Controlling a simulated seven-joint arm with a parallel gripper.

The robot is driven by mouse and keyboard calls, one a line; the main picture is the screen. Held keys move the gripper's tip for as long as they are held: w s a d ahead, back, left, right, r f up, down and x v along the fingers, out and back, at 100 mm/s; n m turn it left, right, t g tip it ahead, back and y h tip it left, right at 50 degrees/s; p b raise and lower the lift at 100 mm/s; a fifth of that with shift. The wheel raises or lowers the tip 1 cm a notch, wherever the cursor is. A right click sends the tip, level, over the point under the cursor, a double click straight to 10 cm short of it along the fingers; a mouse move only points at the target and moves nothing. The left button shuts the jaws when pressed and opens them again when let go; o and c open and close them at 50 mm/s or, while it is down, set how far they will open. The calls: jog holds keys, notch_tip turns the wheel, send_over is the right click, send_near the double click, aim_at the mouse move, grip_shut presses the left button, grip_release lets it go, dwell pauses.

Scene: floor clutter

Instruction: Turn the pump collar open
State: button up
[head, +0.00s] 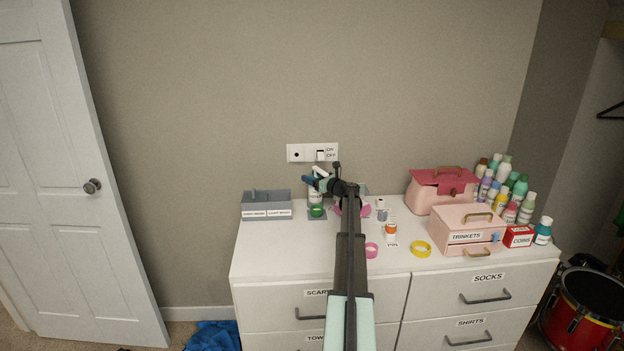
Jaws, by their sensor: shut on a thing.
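A white pump bottle (315,198) stands at the back of the white dresser top, below the wall switch. Its white pump head (320,171) shows above my gripper. My gripper (313,183) reaches in from the right with its dark blue fingers at the bottle's neck, just under the pump head. It is shut on the pump collar, which the fingers mostly hide. I cannot tell how far the collar is turned. My arm covers the space to the right of the bottle.
A grey divided box (266,204) stands left. Right are an orange-and-white bottle (391,229), tape rolls (421,249), a pink trinkets box (466,229) and several bottles. The dresser's front left is clear.

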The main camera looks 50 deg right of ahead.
jog(key=m+h, duration=0.1)
jog(key=h, duration=0.1)
jog(key=m+g+h, duration=0.1)
jog(key=m+h, duration=0.1)
jog(key=h, duration=0.1)
jog(key=m+g+h, duration=0.1)
jog(key=m+h, duration=0.1)
jog(key=h, duration=0.1)
jog(key=shift+s+d, duration=0.1)
jog(key=shift+d, duration=0.2)
jog(key=shift+d+m+g, duration=0.1)
jog(key=shift+m+g, duration=0.2)
jog(key=o, duration=1.4)
jog(key=v, duration=1.4)
jog(key=shift+f, duration=0.1)
